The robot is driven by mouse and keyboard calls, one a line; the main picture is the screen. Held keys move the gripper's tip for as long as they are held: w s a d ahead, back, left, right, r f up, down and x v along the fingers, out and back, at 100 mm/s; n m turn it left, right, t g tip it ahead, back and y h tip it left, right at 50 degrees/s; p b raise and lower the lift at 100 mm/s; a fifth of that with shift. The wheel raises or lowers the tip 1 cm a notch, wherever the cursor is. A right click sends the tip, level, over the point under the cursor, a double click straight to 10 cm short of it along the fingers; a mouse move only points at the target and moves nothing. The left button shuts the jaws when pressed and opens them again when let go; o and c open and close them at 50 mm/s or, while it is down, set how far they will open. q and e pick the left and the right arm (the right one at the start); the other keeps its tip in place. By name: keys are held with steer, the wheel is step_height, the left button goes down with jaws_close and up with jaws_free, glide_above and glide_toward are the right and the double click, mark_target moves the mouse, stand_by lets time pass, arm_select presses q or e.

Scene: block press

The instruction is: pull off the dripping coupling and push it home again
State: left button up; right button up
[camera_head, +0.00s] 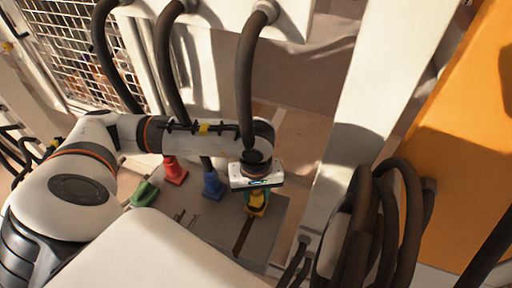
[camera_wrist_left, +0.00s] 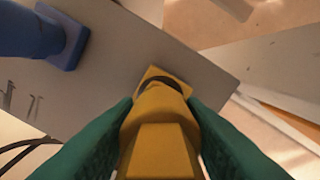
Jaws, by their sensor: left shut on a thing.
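The yellow coupling (camera_head: 257,201) is at the right part of a grey plate (camera_head: 205,225), below the end of a dark hose. My left gripper (camera_wrist_left: 160,125) has its green fingers on both sides of the yellow coupling and is shut on it. In the left wrist view the coupling (camera_wrist_left: 160,140) fills the middle, with a dark ring and a yellow square foot at the plate. I cannot tell if it is fully seated. A dark stripe (camera_head: 243,235) runs on the plate below it. My right gripper is not in view.
A red coupling (camera_head: 175,170), a blue coupling (camera_head: 212,184) and a green piece (camera_head: 145,193) stand left of the yellow one. Dark hoses (camera_head: 247,80) hang from a white panel. More looped hoses (camera_head: 408,200) and an orange housing (camera_head: 455,150) are at right.

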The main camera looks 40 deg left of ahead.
arm_select(q)
steer(key=shift+r+p, duration=0.5)
steer(key=shift+r, duration=0.6)
steer(key=shift+r+p, duration=0.5)
steer(key=shift+r, duration=0.6)
steer(key=shift+r, duration=0.15)
step_height(320, 180, down, 4)
steer(key=b, duration=0.4)
steer(key=shift+r+b, duration=0.1)
steer(key=shift+b, duration=0.3)
steer(key=shift+b, duration=0.3)
